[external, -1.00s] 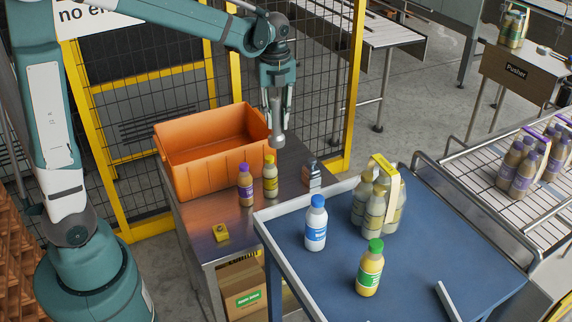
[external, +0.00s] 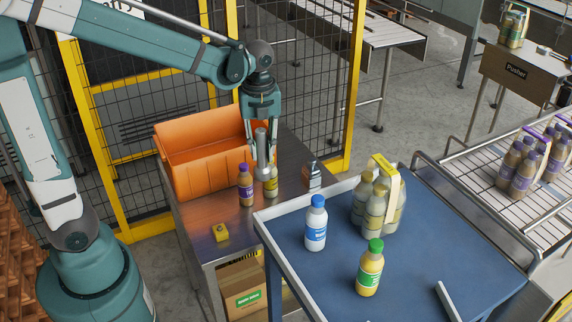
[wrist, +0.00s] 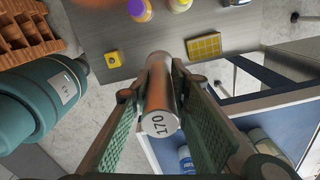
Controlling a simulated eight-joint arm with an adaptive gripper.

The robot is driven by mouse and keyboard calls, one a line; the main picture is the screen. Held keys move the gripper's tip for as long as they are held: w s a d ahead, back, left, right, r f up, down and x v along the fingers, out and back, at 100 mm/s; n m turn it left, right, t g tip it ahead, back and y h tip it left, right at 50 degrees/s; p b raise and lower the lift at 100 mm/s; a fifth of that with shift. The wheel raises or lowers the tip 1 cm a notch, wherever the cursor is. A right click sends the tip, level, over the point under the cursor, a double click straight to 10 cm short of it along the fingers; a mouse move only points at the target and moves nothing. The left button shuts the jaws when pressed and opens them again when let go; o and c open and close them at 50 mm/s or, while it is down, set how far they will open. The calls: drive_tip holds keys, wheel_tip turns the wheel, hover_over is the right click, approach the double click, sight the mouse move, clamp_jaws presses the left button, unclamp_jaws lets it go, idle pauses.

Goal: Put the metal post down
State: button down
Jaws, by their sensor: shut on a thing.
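The metal post (external: 262,150) is a grey cylinder held roughly upright in my gripper (external: 262,138). In the wrist view the post (wrist: 160,90) lies between the two green-padded fingers, and its end marked 170 faces the camera. My gripper is shut on it. In the external view the post is in front of the orange crate's right end and partly covers the yellow-capped bottle (external: 271,187). Its lower end appears above the steel table (external: 235,245); I cannot tell the exact gap.
A purple-capped bottle (external: 246,190) stands left of the post. The orange crate (external: 190,180) is behind it. The table is clear around the block. A blue table (external: 330,275) holds bottles.

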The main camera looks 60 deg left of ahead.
sight(262, 175)
wheel_tip(262, 175, down, 9)
drive_tip(key=shift+f, duration=0.2)
idle(0.3)
idle(0.3)
drive_tip(key=shift+f, duration=2.9)
drive_tip(key=shift+f, duration=0.15)
drive_tip(key=shift+f, duration=1.95)
drive_tip(key=shift+f, duration=0.2)
drive_tip(key=c, duration=2.2)
unclamp_jaws()
drive_tip(key=shift+o, duration=0.2)
drive_tip(key=shift+r, duration=0.25)
